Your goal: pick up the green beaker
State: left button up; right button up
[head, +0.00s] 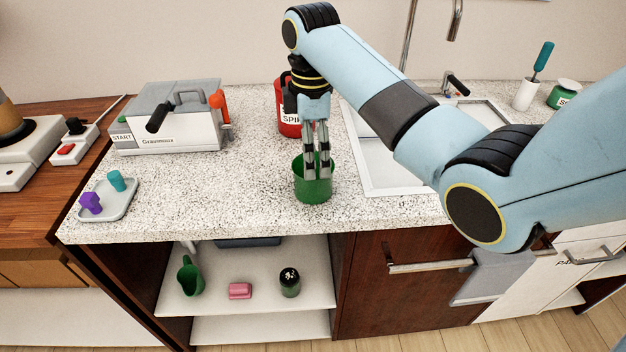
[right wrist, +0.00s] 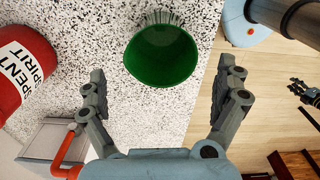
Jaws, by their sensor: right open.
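The green beaker (head: 313,187) stands upright on the speckled countertop near its front edge. In the right wrist view the green beaker (right wrist: 161,55) shows its open mouth, beyond the fingertips and between their lines. My right gripper (head: 317,165) points down at the beaker in the head view, its fingers overlapping the beaker's rim and back wall. In the right wrist view my right gripper (right wrist: 168,82) has its fingers spread wide with nothing between them. I cannot tell whether a finger touches the beaker. My left gripper is not recognisable in the head view.
A red spent-spirit can (head: 288,118) stands just behind the gripper. A grey-white machine (head: 180,135) and a small tray (head: 122,211) with purple and teal pieces are to the left. The sink (head: 375,178) is to the right. A shelf (head: 215,310) below holds a green jug.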

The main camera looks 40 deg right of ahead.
aim_at(315, 181)
notch_tip(315, 181, down, 3)
jog(key=shift+f, duration=0.15)
jog(key=f, duration=0.5)
jog(key=shift+s+d+f+p, duration=0.1)
jog(key=shift+s+d+p, duration=0.15)
jog(key=shift+p, duration=0.1)
jog(key=shift+c, duration=0.3)
jog(key=c, duration=1.1)
jog(key=shift+c, duration=0.2)
